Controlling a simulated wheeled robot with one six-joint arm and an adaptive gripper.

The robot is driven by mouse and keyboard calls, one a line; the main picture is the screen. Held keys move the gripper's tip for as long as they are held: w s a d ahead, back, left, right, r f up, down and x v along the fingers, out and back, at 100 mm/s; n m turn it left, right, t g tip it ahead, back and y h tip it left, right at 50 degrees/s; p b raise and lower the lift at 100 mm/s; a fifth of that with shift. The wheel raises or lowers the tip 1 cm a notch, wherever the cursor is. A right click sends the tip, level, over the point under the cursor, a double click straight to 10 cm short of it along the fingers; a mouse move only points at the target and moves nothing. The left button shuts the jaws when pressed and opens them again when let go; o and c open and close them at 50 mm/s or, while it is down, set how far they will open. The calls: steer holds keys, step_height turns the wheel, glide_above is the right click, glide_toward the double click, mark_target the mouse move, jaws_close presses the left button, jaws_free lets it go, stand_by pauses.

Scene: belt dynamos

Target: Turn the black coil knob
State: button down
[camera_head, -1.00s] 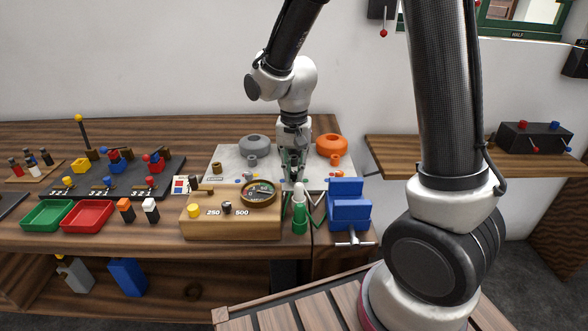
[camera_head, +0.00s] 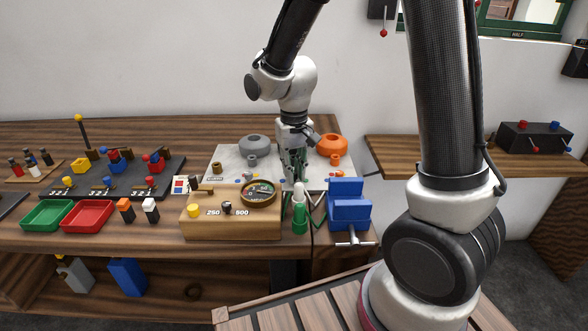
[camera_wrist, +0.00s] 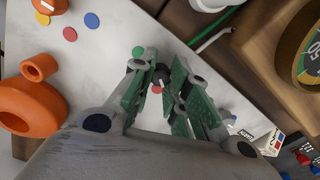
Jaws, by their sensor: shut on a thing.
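The black coil knob (camera_wrist: 161,72) shows in the wrist view as a small dark round top with a pale mark, between my fingertips. My gripper (camera_wrist: 159,80), with green finger pads, is shut on it. In the head view my gripper (camera_head: 294,174) points down at the front of the pale board (camera_head: 225,158), and its fingers hide the knob there. A grey dynamo (camera_head: 254,144) stands behind left of the gripper and an orange dynamo (camera_head: 332,146) behind right. The orange one also shows at the left of the wrist view (camera_wrist: 32,110).
A wooden meter box (camera_head: 240,228) with a round dial stands in front of the board. A green-and-white bottle (camera_head: 300,212) and a blue vise (camera_head: 349,206) stand close in front of my gripper. Coloured discs lie on the board.

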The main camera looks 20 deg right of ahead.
steer(key=n, duration=0.6)
steer(key=shift+n, duration=0.3)
stand_by(0.5)
steer(key=c, duration=1.3)
jaws_free()
steer(key=shift+c, duration=0.2)
step_height(320, 180, up, 12)
